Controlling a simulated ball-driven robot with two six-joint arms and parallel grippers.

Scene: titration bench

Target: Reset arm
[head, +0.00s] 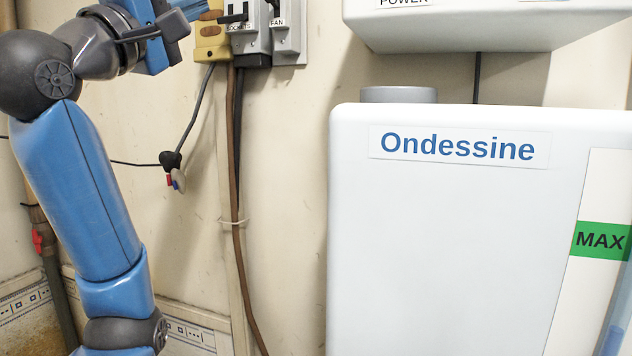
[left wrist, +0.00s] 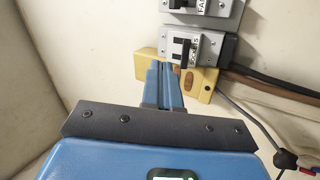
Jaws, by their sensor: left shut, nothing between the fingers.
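My left arm rises along the left of the head view, and its blue left gripper (head: 183,14) is at the top edge, partly cut off. In the left wrist view the left gripper (left wrist: 165,78) has its two blue fingers together, with nothing between them. The fingertips are in front of a yellow box (head: 211,38) below the switch labelled SOCKETS (head: 238,18). The yellow box (left wrist: 202,84) and that switch (left wrist: 187,48) also show in the left wrist view. I cannot tell whether the tips touch the box. My right gripper is not in view.
A switch labelled FAN (head: 289,35) is beside the SOCKETS switch. A white tank labelled Ondessine (head: 440,230) fills the right, under a white unit (head: 480,25). A brown cable (head: 236,180) runs down the wall. A dangling cable end (head: 171,160) hangs near my arm.

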